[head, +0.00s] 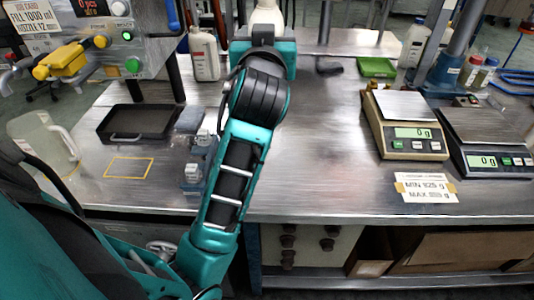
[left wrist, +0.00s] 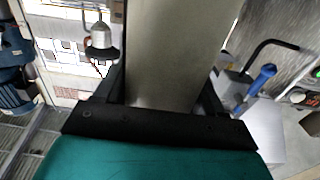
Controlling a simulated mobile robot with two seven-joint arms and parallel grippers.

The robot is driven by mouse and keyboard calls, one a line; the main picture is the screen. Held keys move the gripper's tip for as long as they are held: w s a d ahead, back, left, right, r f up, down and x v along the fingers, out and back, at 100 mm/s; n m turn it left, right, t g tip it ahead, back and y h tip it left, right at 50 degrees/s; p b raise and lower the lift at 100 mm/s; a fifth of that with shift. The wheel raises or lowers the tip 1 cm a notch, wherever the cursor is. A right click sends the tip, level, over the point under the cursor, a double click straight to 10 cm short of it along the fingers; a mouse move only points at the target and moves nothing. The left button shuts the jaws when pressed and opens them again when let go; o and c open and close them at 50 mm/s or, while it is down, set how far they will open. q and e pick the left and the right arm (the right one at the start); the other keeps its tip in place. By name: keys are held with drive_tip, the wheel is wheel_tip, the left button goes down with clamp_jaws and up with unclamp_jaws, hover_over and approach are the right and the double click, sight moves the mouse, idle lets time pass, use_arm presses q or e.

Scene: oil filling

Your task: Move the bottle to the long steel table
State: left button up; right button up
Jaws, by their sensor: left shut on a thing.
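My left arm reaches from the lower left to the top middle of the head view. Its gripper (head: 265,36) is shut on a pale bottle (head: 267,15), whose top is cut off by the picture edge. In the left wrist view the bottle (left wrist: 175,50) fills the space between the two dark fingers of the left gripper (left wrist: 163,98). The steel table (head: 315,180) spreads across the head view beneath the arm. Whether the bottle touches a surface is hidden by the gripper. My right gripper is not in view.
A black tray (head: 140,123), a clear jug (head: 45,140) and another white bottle (head: 204,55) stand left. The table's middle, right of my arm, is bare.

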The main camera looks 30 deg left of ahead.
use_arm(q)
wheel_tip(320, 180, down, 14)
drive_tip(key=shift+s+f+b, duration=0.1)
drive_tip(key=shift+b, duration=0.55)
drive_tip(key=shift+f+b, duration=0.6)
drive_tip(key=shift+f, duration=2.15)
drive_tip(key=shift+f+b, duration=0.15)
drive_tip(key=shift+b, duration=0.15)
drive_tip(key=o, duration=1.3)
